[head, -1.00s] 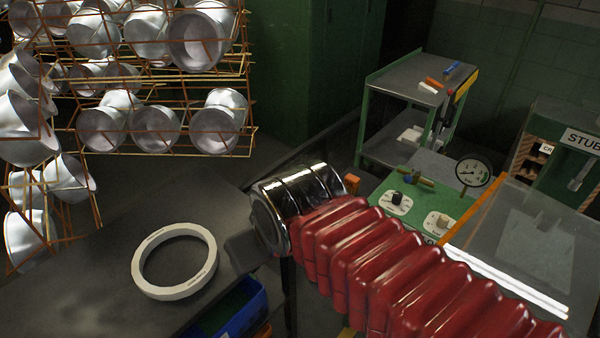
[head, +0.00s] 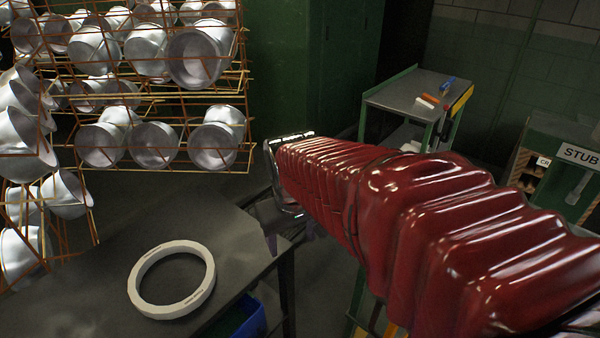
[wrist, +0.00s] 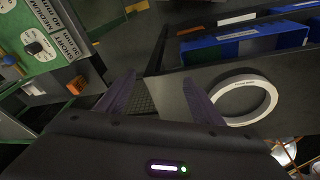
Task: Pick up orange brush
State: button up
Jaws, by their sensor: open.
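A small orange item, which looks like the orange brush (head: 430,98), lies on the top shelf of the green-edged trolley (head: 400,88) in the head view. It is too small to see its details. A white item lies beside it and a blue item (head: 448,83) lies just behind it. My gripper (wrist: 158,92) shows in the wrist view with its two dark purple fingers apart and nothing between them. In the head view my red-sleeved arm hides most of the gripper. It is left of the trolley and well apart from the brush, near the grey table.
A white ring (head: 142,290) lies on the grey table (head: 60,310) at front left. Blue bins (wrist: 255,42) sit beside the table. Wire racks of metal pots (head: 205,55) stand at left. A green control panel (wrist: 38,35) is at left in the wrist view.

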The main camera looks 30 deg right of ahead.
jog(key=w+d+f+n+h, duration=0.1)
jog(key=w+d+n, duration=0.4)
jog(key=d+n, duration=0.2)
jog(key=w+d+f+n+g+h, duration=0.1)
jog(key=w+d+n, duration=0.5)
jog(key=d, duration=0.6)
jog(key=w+d+f+n+h, duration=0.1)
jog(key=w+d+f+n, duration=0.2)
jog(key=d+n, duration=0.6)
jog(key=shift+w+d+f+n, duration=0.2)
jog(key=shift+w+d+n, duration=0.3)
jog(key=shift+w, duration=0.65)
jog(key=shift+f, duration=0.15)
jog(key=x, duration=0.8)
jog(key=shift+s+d+f, duration=0.1)
jog(key=shift+d+f, duration=0.05)
jog(key=shift+f, duration=0.05)
jog(key=shift+f, duration=0.1)
jog(key=shift+s+x, duration=0.15)
jog(key=shift+x, duration=1.1)
jog(key=shift+s+x, duration=0.2)
jog(key=shift+x, duration=1.05)
jog(key=shift+w+d, duration=0.1)
jog(key=shift+w, duration=0.05)
